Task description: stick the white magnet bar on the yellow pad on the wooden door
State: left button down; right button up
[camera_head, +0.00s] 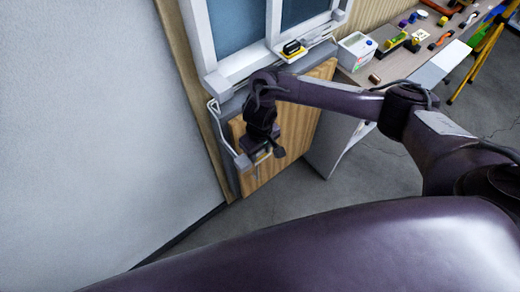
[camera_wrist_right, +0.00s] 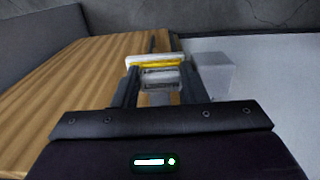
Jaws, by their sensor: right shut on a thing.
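The wooden door (camera_head: 300,130) hangs below the window, and its grain fills the left of the right wrist view (camera_wrist_right: 60,85). My right gripper (camera_head: 264,154) is at the door's lower left part, near its edge. In the wrist view the right gripper (camera_wrist_right: 158,78) is shut on a pale bar (camera_wrist_right: 160,78), which seems to be the white magnet bar. The yellow pad (camera_wrist_right: 157,65) shows as a strip just beyond the bar, with a white edge behind it. I cannot tell whether bar and pad touch. My left gripper is not in view.
A pale block (camera_wrist_right: 212,75) sits right of the fingers in the wrist view. A white cable (camera_head: 217,120) runs down the frame. A cluttered bench (camera_head: 440,55) stands at upper right.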

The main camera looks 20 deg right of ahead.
jog(key=shift+s+f, duration=0.2)
jog(key=o, duration=1)
jog(key=shift+w, duration=0.1)
jog(key=shift+o, duration=0.2)
jog(key=shift+r, duration=0.1)
jog(key=shift+w, duration=0.1)
